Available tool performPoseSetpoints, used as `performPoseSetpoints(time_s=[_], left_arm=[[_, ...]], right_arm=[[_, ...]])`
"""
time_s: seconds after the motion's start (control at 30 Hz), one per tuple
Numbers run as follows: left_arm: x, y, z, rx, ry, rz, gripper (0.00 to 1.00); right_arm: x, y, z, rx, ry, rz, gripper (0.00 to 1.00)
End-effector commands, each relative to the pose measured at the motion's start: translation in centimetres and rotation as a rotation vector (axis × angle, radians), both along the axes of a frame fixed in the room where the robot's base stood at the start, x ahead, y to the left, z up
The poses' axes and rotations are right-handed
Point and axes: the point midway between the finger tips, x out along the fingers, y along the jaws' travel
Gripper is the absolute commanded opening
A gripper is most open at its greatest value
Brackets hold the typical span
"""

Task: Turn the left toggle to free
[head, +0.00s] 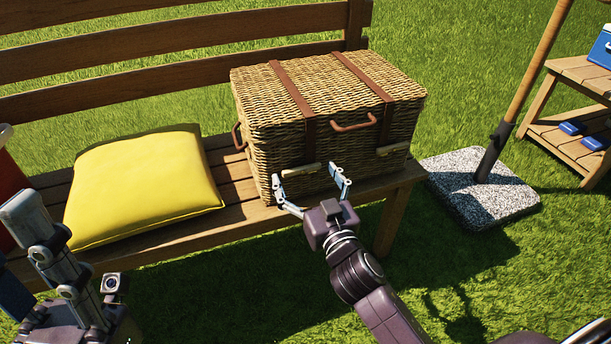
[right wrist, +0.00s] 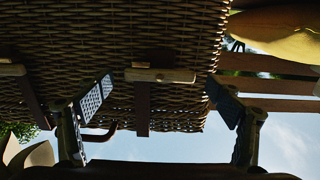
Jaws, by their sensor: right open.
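A wicker hamper (head: 275,140) with brown straps stands on the bench. The left toggle (head: 300,170), a pale wooden bar, lies roughly crosswise over the left strap, low on the front. My right gripper (head: 311,182) is open in front of it, one finger to each side. The right wrist view, which is upside down, shows the left toggle (right wrist: 160,76) between the spread fingers (right wrist: 165,95), apart from both. The right toggle (head: 393,149) also lies crosswise; it shows at the left edge of the right wrist view (right wrist: 12,70). My left gripper (head: 45,235) is at lower left, its jaws unclear.
A yellow cushion (head: 145,187) lies on the wooden bench (head: 235,190) left of the hamper. A brown handle (head: 353,125) sits on the hamper's front. A parasol base (head: 480,190) stands on the grass to the right, near a slatted side table (head: 580,75). Grass before the bench is open.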

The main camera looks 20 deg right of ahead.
Motion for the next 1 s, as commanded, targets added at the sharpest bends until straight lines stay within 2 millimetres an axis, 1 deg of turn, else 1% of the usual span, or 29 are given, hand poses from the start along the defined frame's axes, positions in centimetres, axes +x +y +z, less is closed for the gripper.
performPoseSetpoints(time_s=[0.17, 0.2, 0.57, 0.77, 1.0], left_arm=[[0.0, 0.0, 0.0, 0.0, 0.001, 0.0, 0.4], [0.0, 0.0, 0.0, 0.0, 0.001, 0.0, 0.4], [0.0, 0.0, 0.0, 0.0, 0.001, 0.0, 0.4], [0.0, 0.0, 0.2, 0.0, 0.001, 0.0, 0.4], [0.0, 0.0, 1.1, 0.001, 0.001, 0.001, 0.4]], right_arm=[[0.0, 0.0, 0.0, 0.0, 0.0, 0.0, 0.85], [0.0, 0.0, 0.0, 0.0, 0.0, 0.0, 0.83], [0.0, 0.0, 0.0, 0.0, 0.0, 0.0, 0.44], [0.0, 0.0, 0.1, -0.012, 0.0, 0.0, 0.44], [0.0, 0.0, 0.2, -0.106, -0.003, -0.002, 0.44]])
